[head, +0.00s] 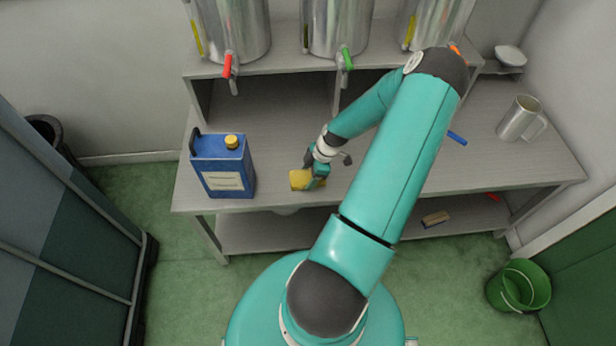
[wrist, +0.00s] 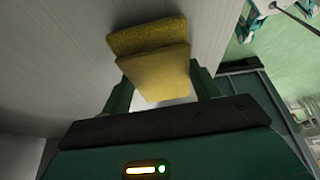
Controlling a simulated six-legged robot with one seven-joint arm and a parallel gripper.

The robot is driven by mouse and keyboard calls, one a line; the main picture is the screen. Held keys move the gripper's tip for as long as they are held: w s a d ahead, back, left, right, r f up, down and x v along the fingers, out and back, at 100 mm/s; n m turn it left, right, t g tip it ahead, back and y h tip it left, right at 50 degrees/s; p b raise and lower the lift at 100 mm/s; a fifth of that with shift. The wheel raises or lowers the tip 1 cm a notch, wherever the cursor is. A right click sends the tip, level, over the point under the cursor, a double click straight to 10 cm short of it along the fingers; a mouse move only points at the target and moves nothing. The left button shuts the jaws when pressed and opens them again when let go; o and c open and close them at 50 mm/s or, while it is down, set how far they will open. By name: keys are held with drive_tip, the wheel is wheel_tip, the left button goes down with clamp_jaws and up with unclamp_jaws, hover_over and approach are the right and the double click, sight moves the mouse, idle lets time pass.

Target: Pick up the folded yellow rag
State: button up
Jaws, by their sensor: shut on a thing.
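The folded yellow rag (head: 300,180) is at the front part of the grey bench, right of the blue can. My gripper (head: 315,178) is shut on it. In the wrist view the rag (wrist: 155,65) shows as two stacked yellow layers between the two fingers of my gripper (wrist: 162,85). The rag sticks out beyond the fingertips. I cannot tell whether the rag still touches the bench top.
A blue can (head: 223,165) with a yellow cap stands left of the rag on the bench (head: 270,125). Steel tanks with taps (head: 230,65) stand on the raised shelf behind. A metal jug (head: 519,118) is at the right. A green bucket (head: 520,287) is on the floor.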

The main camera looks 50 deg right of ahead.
sight(310, 175)
wheel_tip(310, 175, up, 10)
drive_tip(key=o, duration=0.3)
drive_tip(key=shift+c, duration=1.1)
drive_tip(key=shift+d, duration=0.15)
